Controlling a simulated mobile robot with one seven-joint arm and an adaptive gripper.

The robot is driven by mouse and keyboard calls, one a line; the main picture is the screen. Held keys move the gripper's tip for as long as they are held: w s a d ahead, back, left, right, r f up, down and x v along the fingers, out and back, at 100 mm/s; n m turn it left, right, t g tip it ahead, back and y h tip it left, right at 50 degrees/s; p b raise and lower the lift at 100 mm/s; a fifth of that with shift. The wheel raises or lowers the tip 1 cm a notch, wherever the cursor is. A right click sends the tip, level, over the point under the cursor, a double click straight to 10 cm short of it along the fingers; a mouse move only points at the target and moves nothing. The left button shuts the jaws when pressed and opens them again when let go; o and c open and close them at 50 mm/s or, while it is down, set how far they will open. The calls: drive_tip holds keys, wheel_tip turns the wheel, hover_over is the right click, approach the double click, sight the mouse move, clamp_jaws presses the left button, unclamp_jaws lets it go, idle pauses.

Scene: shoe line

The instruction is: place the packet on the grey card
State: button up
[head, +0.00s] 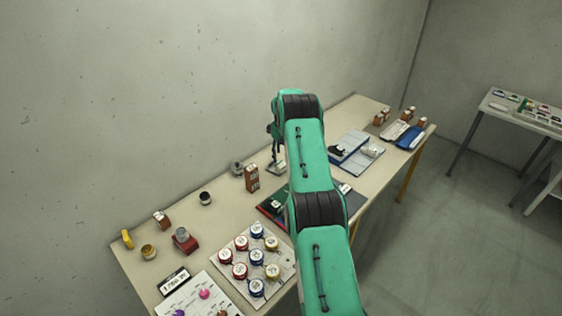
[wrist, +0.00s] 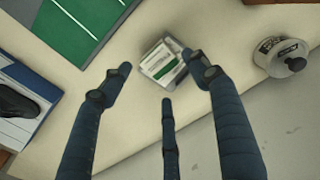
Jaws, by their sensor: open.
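A small white packet with a green band (wrist: 165,65) lies on the table below my fingers in the wrist view. A greyish flat edge shows around it, but I cannot tell whether this is the grey card. In the head view a small pale flat patch (head: 277,169) lies under my gripper (head: 275,150), too small to separate packet from card. My gripper also shows in the wrist view (wrist: 165,78), its fingers spread wide and empty. The fingertips are apart from the packet, on either side of it, with the third finger below it in the picture.
A round metal pot with a black knob (wrist: 287,60) stands to the right in the wrist view. A green board (wrist: 78,28) lies upper left. A blue-and-white tray with a dark shoe (wrist: 18,112) is at the left. A brown block (head: 252,178) stands nearby.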

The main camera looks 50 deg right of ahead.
sight(281, 164)
drive_tip(key=shift+r, duration=2.15)
